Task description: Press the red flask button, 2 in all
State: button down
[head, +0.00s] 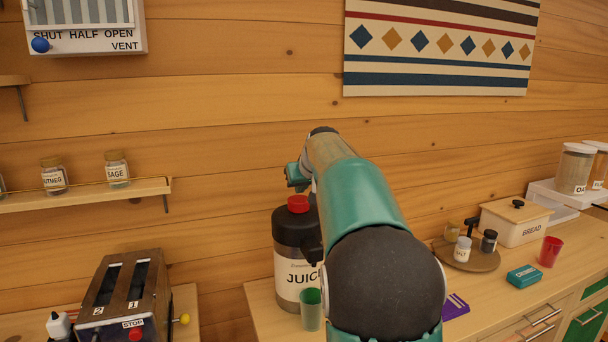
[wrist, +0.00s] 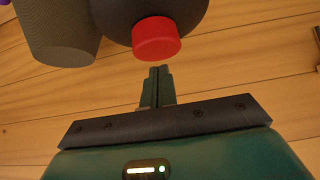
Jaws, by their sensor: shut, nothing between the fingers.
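The dark flask labelled JUICE (head: 288,238) stands upright on the counter, with a red button (head: 298,204) on its top. My arm hides its right side. My gripper (wrist: 158,71) is shut and empty in the wrist view. Its fingertips are just short of the red button (wrist: 157,39) in the picture, with a small gap between them. I cannot tell whether the button is pressed down. In the head view, part of my gripper's teal body shows above the flask, and the fingertips are not clear.
A green cup (head: 311,309) stands close in front of the flask. A toaster (head: 130,292) is at the lower left, below a spice shelf (head: 95,198). A round tray (head: 466,258), a bread box (head: 515,222) and a red cup (head: 550,251) stand to the right. The log wall is close behind.

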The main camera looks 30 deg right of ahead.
aim_at(301, 201)
jog(key=shift+f, duration=0.7)
jog(key=shift+f, duration=0.1)
jog(key=shift+f, duration=1.3)
jog(key=v, duration=1.4)
jog(key=shift+r, duration=0.15)
